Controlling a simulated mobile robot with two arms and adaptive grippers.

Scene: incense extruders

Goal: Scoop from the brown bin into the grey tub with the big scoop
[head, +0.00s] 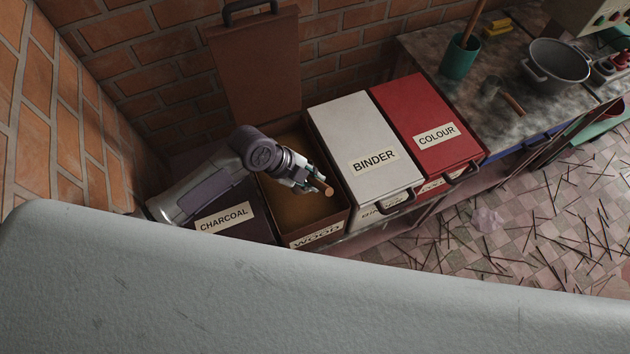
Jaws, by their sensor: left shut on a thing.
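The brown bin (345,222), labelled WOOD, stands open with its brown lid (256,72) raised against the brick wall. Brown material (287,190) shows inside it. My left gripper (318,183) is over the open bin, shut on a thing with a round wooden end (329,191). This looks like the handle end of the big scoop; the rest is hidden. I cannot make out whether the scoop touches the material. My right gripper is not in view. I cannot identify the grey tub with certainty; a grey two-handled pan (556,65) stands on the counter.
The shut charcoal bin (260,226) is left of the brown bin; the binder bin (345,120) and colour bin (410,97) are shut at right. The counter (445,55) holds a green pot (459,60) and a small wooden-handled tool (511,103). Sticks litter the floor (500,215).

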